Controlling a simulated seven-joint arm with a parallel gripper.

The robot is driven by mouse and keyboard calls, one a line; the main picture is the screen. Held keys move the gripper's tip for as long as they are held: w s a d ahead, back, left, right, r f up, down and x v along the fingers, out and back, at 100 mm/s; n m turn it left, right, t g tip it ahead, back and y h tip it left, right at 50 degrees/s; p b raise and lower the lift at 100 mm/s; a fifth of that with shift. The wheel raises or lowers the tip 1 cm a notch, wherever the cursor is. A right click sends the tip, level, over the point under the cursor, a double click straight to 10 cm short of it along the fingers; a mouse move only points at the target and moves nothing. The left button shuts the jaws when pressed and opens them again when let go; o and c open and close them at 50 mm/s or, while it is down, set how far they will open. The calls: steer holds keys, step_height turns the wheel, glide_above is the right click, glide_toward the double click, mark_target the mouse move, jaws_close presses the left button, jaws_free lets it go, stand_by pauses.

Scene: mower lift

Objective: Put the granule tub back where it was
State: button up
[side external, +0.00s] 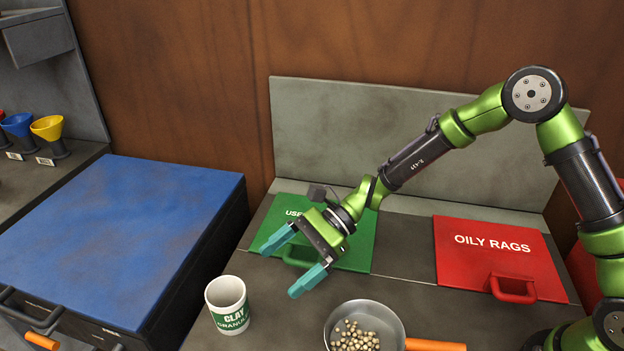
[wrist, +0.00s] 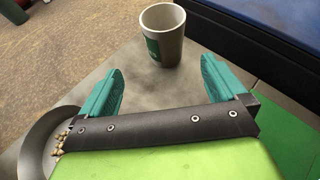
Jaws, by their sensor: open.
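The granule tub (side external: 228,305) is a white cup-like container with a green label reading "CLAY GRANULES". It stands upright on the grey bench top near the front left edge, beside the blue-topped cabinet. In the wrist view the tub (wrist: 162,35) stands beyond my fingertips, roughly between them, and its inside looks empty. My gripper (side external: 287,266) is open and empty, with teal fingers, above the bench and up and right of the tub. Both fingers also show in the wrist view (wrist: 160,80). Nothing touches the tub.
A metal pan (side external: 335,311) with tan granules (side external: 356,337) and an orange handle (side external: 435,345) sits right of the tub. A green lid (side external: 350,240) lies behind my gripper, a red "OILY RAGS" lid (side external: 487,248) to the right. The blue-topped cabinet (side external: 125,235) borders the bench at left.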

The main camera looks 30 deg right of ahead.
steer(key=s+d+r+n+t+h, duration=0.2)
steer(key=s+d+r+n+h, duration=0.1)
steer(key=d, duration=0.5)
steer(key=s+d+r+n+t+h, duration=0.2)
steer(key=s+d+r+n+h, duration=0.2)
steer(key=s+d+r, duration=0.4)
steer(key=s+d+r+n+t+h, duration=0.3)
steer(key=s+d+r+n, duration=0.3)
steer(key=d, duration=0.3)
steer(key=shift+s+d+r+h, duration=0.2)
steer(key=shift+s+r+h, duration=0.05)
steer(key=shift+h, duration=0.25)
steer(key=shift+o, duration=0.2)
steer(key=shift+a, duration=0.1)
